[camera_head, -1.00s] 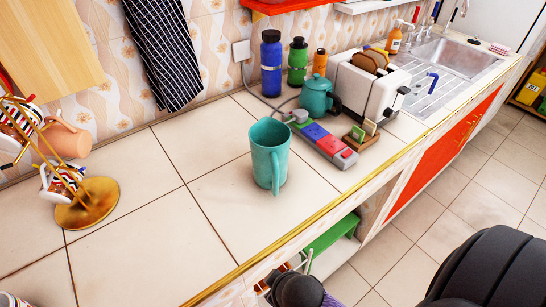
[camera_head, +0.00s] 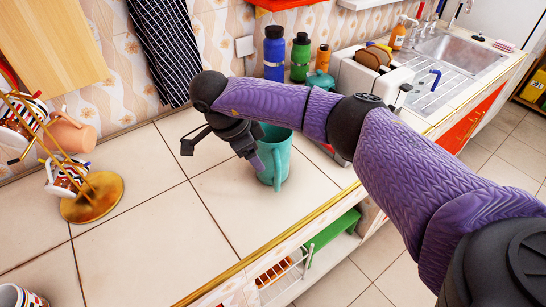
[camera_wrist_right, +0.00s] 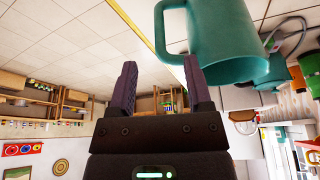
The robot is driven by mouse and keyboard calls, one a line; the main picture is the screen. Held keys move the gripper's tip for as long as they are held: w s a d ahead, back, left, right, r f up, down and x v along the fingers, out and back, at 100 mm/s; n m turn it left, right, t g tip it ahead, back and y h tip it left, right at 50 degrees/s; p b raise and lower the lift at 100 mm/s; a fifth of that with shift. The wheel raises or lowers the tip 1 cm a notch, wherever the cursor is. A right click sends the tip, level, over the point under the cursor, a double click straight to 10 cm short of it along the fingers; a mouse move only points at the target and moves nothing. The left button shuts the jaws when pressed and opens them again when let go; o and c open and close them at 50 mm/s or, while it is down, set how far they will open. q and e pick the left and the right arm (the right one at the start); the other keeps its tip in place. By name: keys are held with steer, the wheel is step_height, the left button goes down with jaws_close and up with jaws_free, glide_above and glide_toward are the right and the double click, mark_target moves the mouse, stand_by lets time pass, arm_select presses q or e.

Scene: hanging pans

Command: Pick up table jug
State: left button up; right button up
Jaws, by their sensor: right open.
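The teal table jug (camera_head: 277,165) stands upright on the tiled counter, its handle facing the front edge. Its upper left part is hidden behind my right gripper (camera_head: 222,157), which is open and at the jug's left side. One finger overlaps the jug in the head view; I cannot tell whether it touches. In the right wrist view the jug (camera_wrist_right: 232,40) fills the upper right, partly behind the right-hand finger. Its handle shows ahead of the gap between the open, empty fingers (camera_wrist_right: 160,65). My left gripper is not in view.
A gold mug stand (camera_head: 92,198) with several mugs is at the left. Blue (camera_head: 274,55) and green (camera_head: 300,58) bottles, a teal teapot (camera_head: 318,82) and a white toaster (camera_head: 362,82) stand behind the jug. The counter's front left is mostly clear.

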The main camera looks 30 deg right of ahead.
mark_target(274, 151)
steer(key=x, duration=0.6)
steer(key=d+x, duration=0.1)
steer(key=x, duration=0.2)
steer(key=shift+s+d+f+b, duration=0.15)
steer(key=shift+s+b, duration=0.15)
steer(key=shift+b, duration=0.1)
jaws_close()
stand_by(0.7)
